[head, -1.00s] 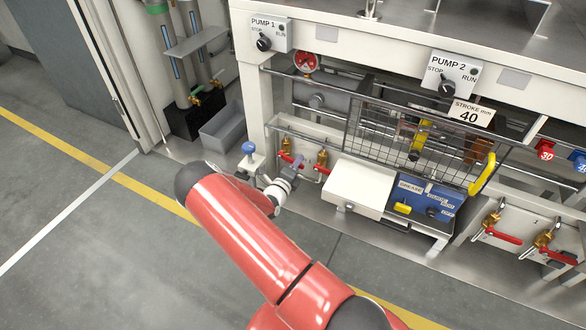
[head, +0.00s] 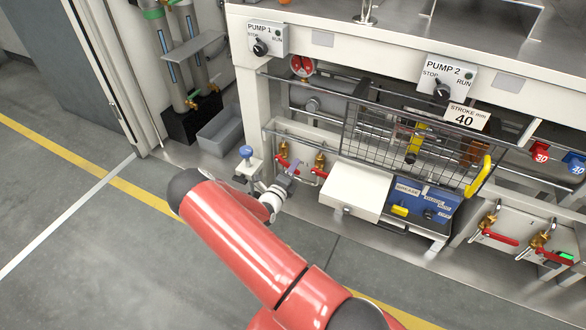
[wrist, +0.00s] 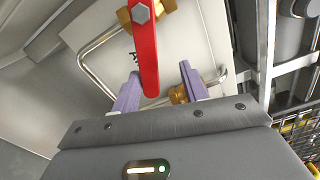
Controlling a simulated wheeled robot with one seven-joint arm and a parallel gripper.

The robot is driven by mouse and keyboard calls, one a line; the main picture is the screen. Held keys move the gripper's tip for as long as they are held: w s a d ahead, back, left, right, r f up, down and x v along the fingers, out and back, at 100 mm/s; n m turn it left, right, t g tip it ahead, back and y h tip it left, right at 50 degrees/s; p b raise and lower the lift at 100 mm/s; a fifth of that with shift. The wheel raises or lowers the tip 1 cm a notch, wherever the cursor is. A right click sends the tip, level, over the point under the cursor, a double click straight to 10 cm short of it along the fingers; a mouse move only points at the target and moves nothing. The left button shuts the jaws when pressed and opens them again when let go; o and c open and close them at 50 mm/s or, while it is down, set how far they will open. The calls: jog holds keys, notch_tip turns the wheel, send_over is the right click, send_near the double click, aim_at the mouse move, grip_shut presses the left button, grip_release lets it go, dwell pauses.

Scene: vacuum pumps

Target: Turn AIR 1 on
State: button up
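Two brass valves with red lever handles sit on a pale panel under PUMP 1. The left one (head: 281,162) and the right one (head: 319,171) both show in the head view. My gripper (head: 283,178) is low in front of them. In the wrist view one red lever (wrist: 147,60) hangs between the two purple fingers of my gripper (wrist: 160,88), with a gap visible on its right. The gripper is open. A label behind the lever is mostly hidden, so I cannot read which valve is AIR 1.
A wire basket (head: 372,140) with a yellow handle is right of the valves. A white box (head: 354,191) and blue panel (head: 420,203) stand below it. A blue-topped post (head: 246,153) is just left of my gripper. Open floor (head: 80,240) lies left.

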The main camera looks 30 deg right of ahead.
jog(key=shift+s+a, duration=0.2)
jog(key=shift+s, duration=0.05)
jog(key=shift+a, duration=0.1)
jog(key=shift+p+v, duration=1.05)
jog(key=shift+v, duration=1.9)
